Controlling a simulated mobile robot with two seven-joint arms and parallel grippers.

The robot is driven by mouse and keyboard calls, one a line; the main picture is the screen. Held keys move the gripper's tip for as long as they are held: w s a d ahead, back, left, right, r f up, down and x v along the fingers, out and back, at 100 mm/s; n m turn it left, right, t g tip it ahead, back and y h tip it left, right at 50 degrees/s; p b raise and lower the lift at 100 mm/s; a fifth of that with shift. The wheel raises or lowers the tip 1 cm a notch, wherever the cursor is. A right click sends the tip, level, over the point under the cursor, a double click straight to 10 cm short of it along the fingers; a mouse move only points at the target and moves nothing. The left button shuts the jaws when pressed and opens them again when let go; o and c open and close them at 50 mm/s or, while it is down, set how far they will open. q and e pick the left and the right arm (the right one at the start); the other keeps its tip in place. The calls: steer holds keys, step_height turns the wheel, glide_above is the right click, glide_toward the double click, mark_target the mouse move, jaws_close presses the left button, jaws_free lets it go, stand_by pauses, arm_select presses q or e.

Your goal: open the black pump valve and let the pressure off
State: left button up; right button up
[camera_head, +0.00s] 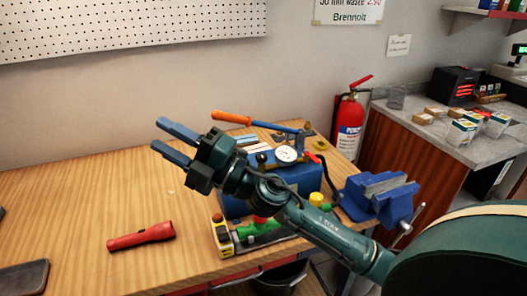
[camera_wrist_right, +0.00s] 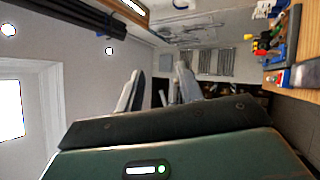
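The test pump is a blue tank (camera_head: 296,180) with an orange-tipped lever (camera_head: 231,117) and a white round gauge (camera_head: 287,154). It stands on the wooden bench, partly hidden behind my right arm. A small black knob (camera_head: 262,158) shows just left of the gauge; it may be the pump valve, and its setting is too small to read. The gauge needle cannot be read. My right gripper (camera_head: 167,139) is in the air left of the pump, fingers pointing left, apart and empty. Its parted fingers also show in the wrist view (camera_wrist_right: 158,88). My left gripper is not in view.
A red flashlight (camera_head: 141,236) lies at the bench front. A fire extinguisher (camera_head: 348,122) stands behind. The bench's left side is mostly clear.

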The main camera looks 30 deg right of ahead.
steer(key=a+n+g+y, duration=0.2)
steer(key=n+g+y, duration=0.1)
steer(key=n+g, duration=0.35)
steer(key=n+g+h, duration=0.5)
steer(key=g+h, duration=0.2)
steer(key=h, duration=1)
glide_toward(262, 155)
steer(key=shift+h, duration=0.3)
steer(key=x, duration=0.2)
steer(key=p+x, duration=0.1)
steer(key=x, duration=0.2)
steer(key=p+x, duration=0.1)
steer(key=x, duration=0.2)
steer(key=shift+s+a+f, duration=0.1)
steer(key=shift+a+f, duration=0.05)
steer(key=shift+a, duration=0.2)
steer(key=shift+c, duration=0.3)
steer(key=c, duration=0.6)
